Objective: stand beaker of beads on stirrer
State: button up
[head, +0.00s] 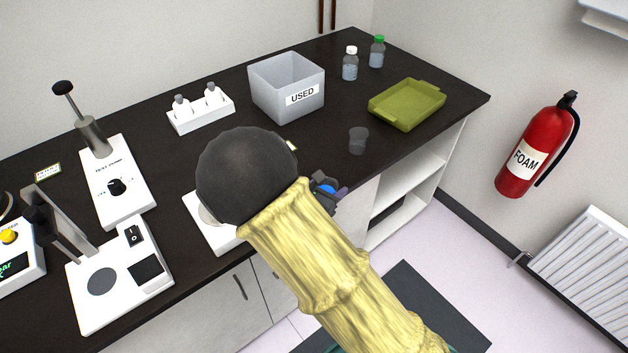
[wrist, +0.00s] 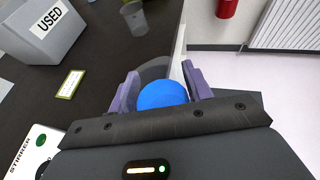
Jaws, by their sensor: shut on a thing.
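My gripper (wrist: 160,92) has purple fingers and is shut on a clear beaker of blue beads (wrist: 163,96). In the head view my gripper (head: 330,193) and the blue beads (head: 326,188) show past my arm, near the front edge of the bench. The beaker's base and most of its wall are hidden in the head view. The stirrer (wrist: 22,146), white with a lettered label, is at the lower left of the wrist view, apart from the beaker. In the head view a white corner (head: 203,226), apparently the stirrer, shows behind my dark arm joint, which hides most of it.
An empty grey beaker (head: 358,140) stands right of my gripper. A bin marked USED (head: 287,87), a green tray (head: 407,105), two bottles (head: 350,65) and a white vial rack (head: 201,116) stand farther back. A test pump (head: 116,182) and another white device (head: 119,284) are left.

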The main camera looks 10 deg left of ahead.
jog(key=s+d+f+m+g+h, duration=0.1)
jog(key=d+f+m+g+h, duration=0.1)
jog(key=d+f, duration=0.5)
jog(key=s+d+f+m+g+h, duration=0.1)
jog(key=d+f, duration=0.5)
jog(key=d, duration=1)
jog(key=s+m+h, duration=0.1)
jog(key=m+h, duration=0.1)
jog(key=shift+f+m+g, duration=0.3)
jog(key=shift+f+g, duration=0.1)
jog(key=shift+s+d, duration=0.1)
jog(key=shift+d, duration=0.05)
